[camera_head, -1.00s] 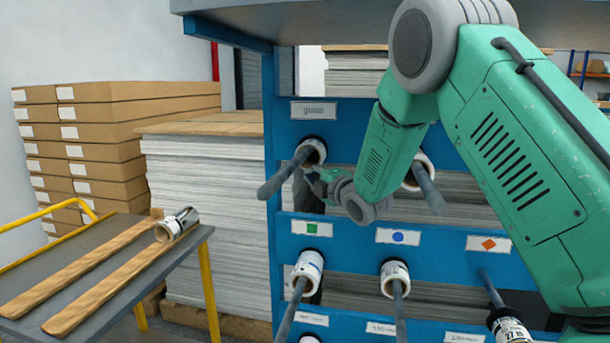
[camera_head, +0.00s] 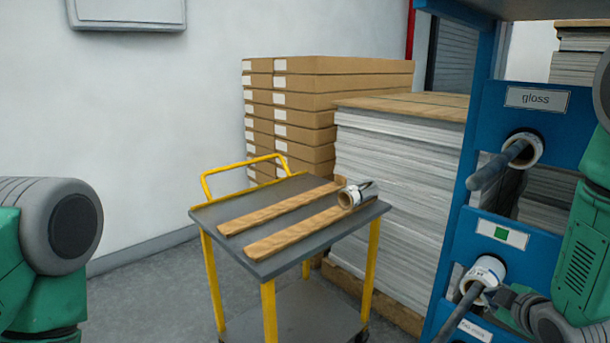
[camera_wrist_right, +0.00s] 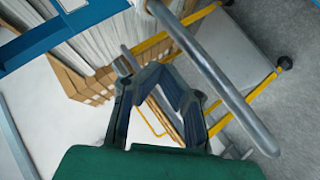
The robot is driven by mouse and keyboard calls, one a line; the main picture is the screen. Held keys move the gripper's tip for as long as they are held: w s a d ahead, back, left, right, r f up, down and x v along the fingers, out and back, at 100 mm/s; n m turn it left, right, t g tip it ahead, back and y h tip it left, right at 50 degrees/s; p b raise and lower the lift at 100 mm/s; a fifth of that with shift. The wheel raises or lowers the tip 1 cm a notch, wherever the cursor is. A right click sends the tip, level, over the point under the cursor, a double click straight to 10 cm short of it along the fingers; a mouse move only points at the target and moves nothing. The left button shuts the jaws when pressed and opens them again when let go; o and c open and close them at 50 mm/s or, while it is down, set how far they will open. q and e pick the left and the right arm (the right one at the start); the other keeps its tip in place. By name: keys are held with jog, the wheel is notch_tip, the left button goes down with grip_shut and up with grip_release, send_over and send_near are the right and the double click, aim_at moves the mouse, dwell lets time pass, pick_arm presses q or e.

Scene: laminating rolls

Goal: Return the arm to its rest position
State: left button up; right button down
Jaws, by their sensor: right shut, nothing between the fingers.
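My right arm enters the head view at the right edge, its green forearm bent down in front of the blue rack. My right gripper (camera_head: 500,296) is small and dark there, partly cut by overlap with the rack; it appears beside the lower roll, and I cannot tell whether they touch. In the right wrist view the dark fingers of the right gripper (camera_wrist_right: 160,75) are shut and empty. A grey peg (camera_wrist_right: 215,75) passes close to them. My left arm shows as a green and grey link at the left edge of the head view; its gripper is out of sight.
The blue rack (camera_head: 520,98) carries a roll (camera_head: 524,149) on the gloss peg and a roll (camera_head: 486,272) below the green square. A trolley (camera_head: 275,240) holds two wooden strips and a roll (camera_head: 350,196). Stacked boxes (camera_head: 300,100) and paper stand behind. Floor left of the trolley is clear.

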jog(key=s+a+f+m+g, duration=0.2)
jog(key=s+a+f+g, duration=0.1)
jog(key=s+f, duration=0.4)
jog(key=s+a+f+m+g, duration=0.2)
jog(key=s+a+f+m, duration=0.15)
jog(key=s+f, duration=0.4)
jog(key=s+a+f+m+g, duration=0.2)
jog(key=s+a+f+g, duration=0.1)
jog(key=s, duration=0.6)
jog(key=s+a+f+m+g+y, duration=0.1)
jog(key=s+a+f+m+g, duration=0.1)
jog(key=s, duration=0.8)
jog(key=shift+s+a+f+g, duration=0.25)
jog(key=shift+a+f+g, duration=0.2)
jog(key=shift+g, duration=0.15)
